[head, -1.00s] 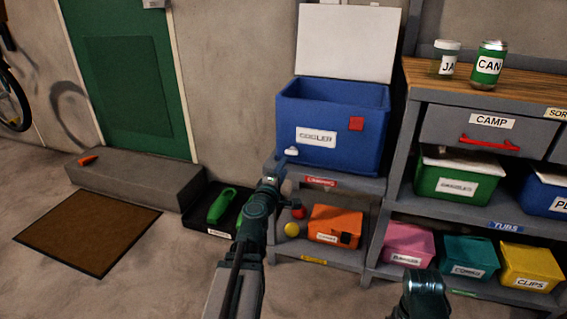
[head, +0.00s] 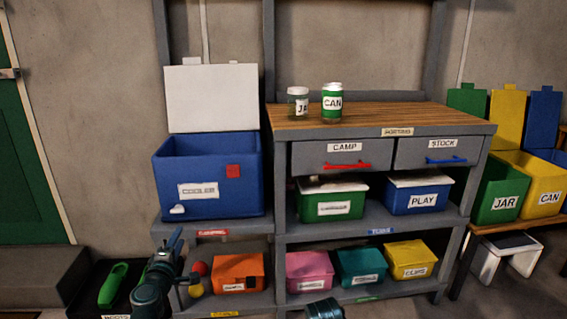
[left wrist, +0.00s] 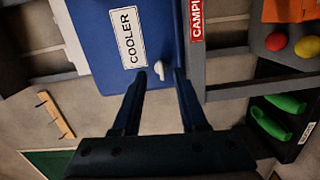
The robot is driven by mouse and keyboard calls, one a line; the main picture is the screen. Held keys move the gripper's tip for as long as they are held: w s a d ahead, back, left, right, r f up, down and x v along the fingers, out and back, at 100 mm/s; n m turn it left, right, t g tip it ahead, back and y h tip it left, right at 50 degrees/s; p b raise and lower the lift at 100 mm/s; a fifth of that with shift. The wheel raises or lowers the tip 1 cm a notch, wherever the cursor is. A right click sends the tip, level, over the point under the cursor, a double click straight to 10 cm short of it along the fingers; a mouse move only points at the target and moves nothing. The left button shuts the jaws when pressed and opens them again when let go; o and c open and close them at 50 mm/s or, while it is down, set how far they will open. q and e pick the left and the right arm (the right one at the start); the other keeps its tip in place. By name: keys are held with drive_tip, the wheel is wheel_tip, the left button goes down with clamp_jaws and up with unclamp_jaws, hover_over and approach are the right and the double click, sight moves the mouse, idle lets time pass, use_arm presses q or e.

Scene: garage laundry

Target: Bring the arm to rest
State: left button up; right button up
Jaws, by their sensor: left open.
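My left gripper (head: 174,238) is open and empty, low in the head view, in front of the lower left of the blue cooler (head: 212,170). In the left wrist view, its two fingers (left wrist: 160,76) are apart, with the cooler (left wrist: 100,45) beyond them. The cooler's white lid stands raised, and a small white latch (left wrist: 159,70) shows between the fingertips' lines of sight. Only a dark rounded piece of my right arm (head: 325,309) shows at the bottom edge; its gripper is out of view.
The grey shelf unit (head: 375,228) holds labelled bins and drawers. A jar (head: 298,105) and a can (head: 332,104) stand on its wooden top. Red and yellow balls lie near my left gripper. A black tray with green shoes is at lower left; colored bins stand at right.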

use_arm(q)
drive_tip(key=s+d+f+m+g+h+p, duration=0.25)
drive_tip(key=d+m+g+h, duration=0.2)
drive_tip(key=d+m, duration=0.65)
drive_tip(key=s+d+f+m+g+h+p, duration=0.25)
drive_tip(key=d+f+m+g+h, duration=0.2)
drive_tip(key=d, duration=1.25)
drive_tip(key=s+d+f+m+g+y+p, duration=0.2)
drive_tip(key=s+m+g+y, duration=0.15)
drive_tip(key=s, duration=0.35)
drive_tip(key=s+d+f+m+g+y+p, duration=0.2)
drive_tip(key=s+m+g+y+p, duration=0.1)
drive_tip(key=s+g, duration=0.3)
drive_tip(key=s+a+r+p, duration=0.1)
drive_tip(key=r+p, duration=1.8)
drive_tip(key=s+r+y+p, duration=0.1)
drive_tip(key=s+r+p, duration=0.1)
drive_tip(key=r+p, duration=1.7)
drive_tip(key=shift+a+r+m+t, duration=0.15)
drive_tip(key=shift+a+m+t, duration=0.15)
drive_tip(key=shift+a+t, duration=0.1)
drive_tip(key=shift+s+y, duration=0.1)
drive_tip(key=shift+y, duration=0.15)
